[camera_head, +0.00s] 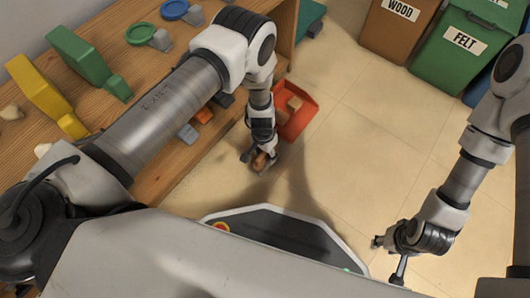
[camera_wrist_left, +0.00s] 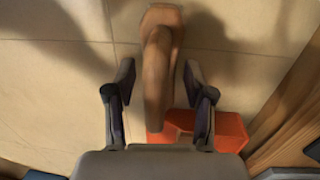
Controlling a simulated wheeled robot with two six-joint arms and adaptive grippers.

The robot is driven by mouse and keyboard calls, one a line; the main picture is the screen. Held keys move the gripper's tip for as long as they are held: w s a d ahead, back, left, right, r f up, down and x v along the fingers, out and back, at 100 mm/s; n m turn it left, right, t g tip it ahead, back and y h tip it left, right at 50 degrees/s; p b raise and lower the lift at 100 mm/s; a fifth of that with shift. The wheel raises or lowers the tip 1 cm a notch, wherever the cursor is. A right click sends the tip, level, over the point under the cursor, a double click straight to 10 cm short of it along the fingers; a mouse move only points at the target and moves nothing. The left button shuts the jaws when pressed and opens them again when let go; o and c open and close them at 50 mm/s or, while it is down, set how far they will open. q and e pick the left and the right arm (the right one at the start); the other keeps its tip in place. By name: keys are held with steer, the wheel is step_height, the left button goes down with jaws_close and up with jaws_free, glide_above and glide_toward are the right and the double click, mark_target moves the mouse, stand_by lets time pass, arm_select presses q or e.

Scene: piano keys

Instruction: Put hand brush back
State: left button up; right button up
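A brown wooden piece, likely the hand brush (camera_wrist_left: 157,75), stands out in the left wrist view between my left gripper's fingers (camera_wrist_left: 160,85). Gaps show on both sides of it, so the fingers are open around it. In the head view my left gripper (camera_head: 258,158) points down to the floor beside the bench, and part of the brown piece (camera_head: 262,162) shows at its fingertips. Bristles cannot be made out. My right gripper (camera_head: 386,258) hangs over the floor at the lower right, fingers spread, apparently empty.
The wooden bench (camera_head: 165,180) holds coloured pieces. A brown WOOD bin (camera_head: 400,28) and green FELT bin (camera_head: 460,45) stand behind. The middle floor is clear.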

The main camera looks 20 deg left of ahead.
arm_select(q)
step_height(320, 180, up, 12)
steer(key=p, duration=0.8)
steer(key=shift+w+a+r, duration=0.15)
steer(key=shift+w+a, duration=0.2)
steer(key=shift+a, duration=0.05)
steer(key=s+a+r+n+y, duration=0.1)
steer(key=s+a+n+y, duration=0.1)
steer(key=s+a, duration=0.65)
steer(key=s+a+r+n+h, duration=0.1)
steer(key=s+a+r+n, duration=0.1)
steer(key=s+r, duration=0.5)
steer(key=s, duration=0.6)
steer(key=shift+r+t+h, duration=0.3)
steer(key=shift+t, duration=0.1)
